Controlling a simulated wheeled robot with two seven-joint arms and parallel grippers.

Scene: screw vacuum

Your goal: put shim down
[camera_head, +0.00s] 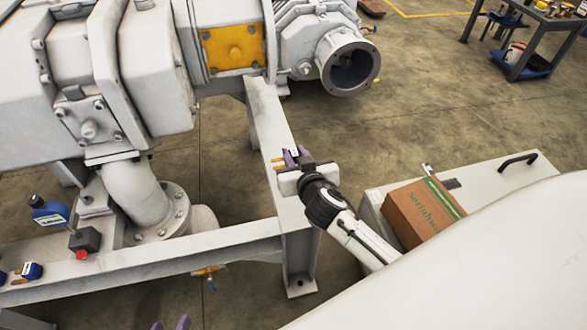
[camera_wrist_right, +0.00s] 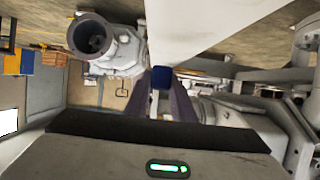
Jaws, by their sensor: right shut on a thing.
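The big grey vacuum pump (camera_head: 150,70) with its round port (camera_head: 349,68) stands on the frame. A blue bottle (camera_head: 50,212) and small blue containers are at the left. A cardboard box (camera_head: 422,212) sits on a grey cart at the right. Open floor lies behind the cart.

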